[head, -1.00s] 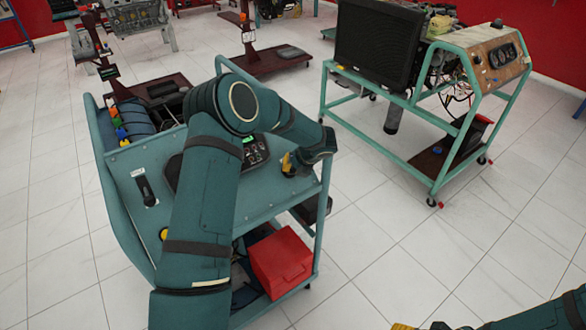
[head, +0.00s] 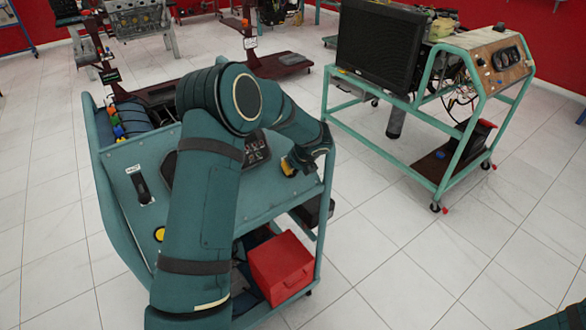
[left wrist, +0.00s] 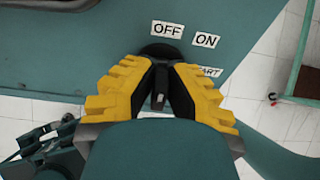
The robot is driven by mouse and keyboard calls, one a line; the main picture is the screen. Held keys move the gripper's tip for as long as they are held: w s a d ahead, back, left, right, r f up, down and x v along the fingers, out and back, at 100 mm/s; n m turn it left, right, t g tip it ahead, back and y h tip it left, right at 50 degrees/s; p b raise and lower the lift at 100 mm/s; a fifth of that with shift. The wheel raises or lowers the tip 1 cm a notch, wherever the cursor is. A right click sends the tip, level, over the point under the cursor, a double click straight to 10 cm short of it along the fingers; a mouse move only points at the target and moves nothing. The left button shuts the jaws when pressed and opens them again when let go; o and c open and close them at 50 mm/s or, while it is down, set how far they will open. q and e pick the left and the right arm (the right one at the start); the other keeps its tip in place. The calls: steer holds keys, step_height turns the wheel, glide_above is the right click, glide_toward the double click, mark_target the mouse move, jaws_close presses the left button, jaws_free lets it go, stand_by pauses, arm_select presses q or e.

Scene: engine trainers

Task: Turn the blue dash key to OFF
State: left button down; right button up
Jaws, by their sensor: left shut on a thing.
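In the left wrist view the dash key (left wrist: 159,99) shows as a small dark-grey piece between the yellow fingers of my left gripper (left wrist: 160,88); I see no blue on it. The gripper is shut on the key. A dark round key base (left wrist: 158,51) sits on the teal panel behind the fingertips. The OFF label (left wrist: 167,29) is just above the base, the ON label (left wrist: 206,39) is to its right, and a partly covered START label (left wrist: 208,72) is below ON. In the head view my left gripper (head: 292,163) is at the panel's right side and the key is hidden.
The teal trainer cart (head: 215,212) has a lever slot (head: 142,188) and a yellow button (head: 160,234). A red box (head: 281,267) sits on its lower shelf. Another engine stand with a black radiator (head: 377,52) is to the right. Clear tiled floor lies between them.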

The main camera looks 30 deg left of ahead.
arm_select(q)
steer(key=shift+f, duration=0.15)
steer(key=c, duration=1)
jaws_free()
steer(key=v, duration=1.2)
